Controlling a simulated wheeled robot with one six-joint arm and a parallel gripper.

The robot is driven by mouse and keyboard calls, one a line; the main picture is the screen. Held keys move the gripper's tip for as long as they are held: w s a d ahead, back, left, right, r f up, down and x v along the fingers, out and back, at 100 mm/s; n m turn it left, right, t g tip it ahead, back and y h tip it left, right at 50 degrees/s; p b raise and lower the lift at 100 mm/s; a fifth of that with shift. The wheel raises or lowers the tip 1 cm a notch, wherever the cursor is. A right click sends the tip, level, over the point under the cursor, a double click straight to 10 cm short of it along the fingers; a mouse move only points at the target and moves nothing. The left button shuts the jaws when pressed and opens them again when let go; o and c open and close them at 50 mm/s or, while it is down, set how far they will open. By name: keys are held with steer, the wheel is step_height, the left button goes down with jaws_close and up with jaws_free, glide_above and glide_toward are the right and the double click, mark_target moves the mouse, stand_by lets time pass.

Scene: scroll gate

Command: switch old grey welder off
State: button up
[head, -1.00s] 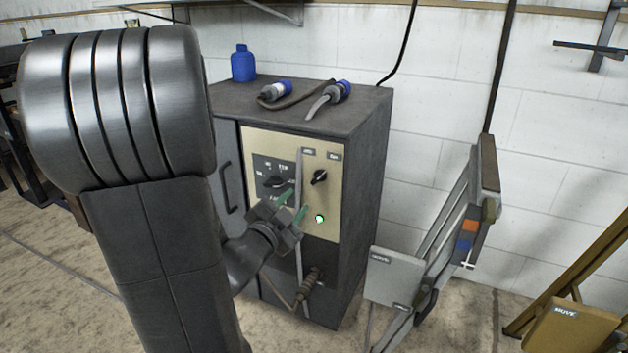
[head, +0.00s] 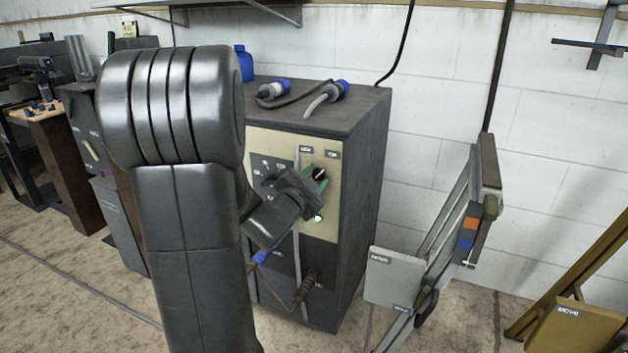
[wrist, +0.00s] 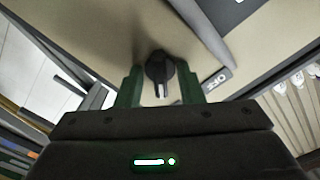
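The old grey welder (head: 365,150) is a dark grey cabinet with a cream panel (head: 325,225) on its front. A black rotary knob (head: 320,173) sits at the panel's upper right, with a small green light (head: 318,218) below it. My gripper (head: 314,188) is at this knob and partly covers the panel and the dial on the left. In the wrist view the knob (wrist: 160,68) shows between the two green fingers of my gripper (wrist: 160,88).
A grey cable (head: 297,240) hangs down the panel beside my gripper. Blue-ended plugs (head: 335,92) lie on the welder's top. A folded grey frame (head: 470,210) leans at the right, and a yellow item (head: 570,328) stands further right.

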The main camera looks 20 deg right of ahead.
jaws_close()
steer(key=shift+n, duration=0.3)
steer(key=n+p, duration=0.2)
steer(key=shift+r+n, duration=0.1)
steer(key=shift+n, duration=0.2)
steer(key=n+p, duration=0.2)
steer(key=n, duration=0.2)
steer(key=shift+p, duration=0.35)
steer(key=n+p, duration=0.2)
steer(key=n, duration=0.3)
steer(key=shift+a+n+p, duration=0.1)
steer(key=shift+n+p, duration=0.9)
steer(key=shift+n, duration=0.9)
steer(key=shift+f, duration=0.2)
